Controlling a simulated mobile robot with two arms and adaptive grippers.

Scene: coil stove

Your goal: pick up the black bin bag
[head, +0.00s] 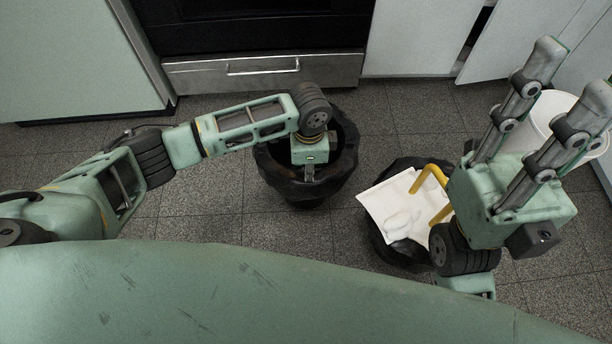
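A black bin bag (270,165) with a crumpled rim stands open on the floor in the middle, seen from above. I cannot tell whether it lines a bin. My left gripper (309,173) points down into its opening; the fingers are mostly hidden, so I cannot tell whether they hold the bag. A second black, bag-like thing (400,252) is on the floor to the right, partly covered by a white flat item. My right gripper (545,120) is raised at the right, its two fingers apart and empty, pointing up and away from both black things.
The white item (385,205) lies beside a yellow bent handle (430,180), close to my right arm. A white bin (535,130) stands behind the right gripper. The stove drawer (260,72) and cabinets bound the far side. Tiled floor (225,185) is clear left of the middle bag.

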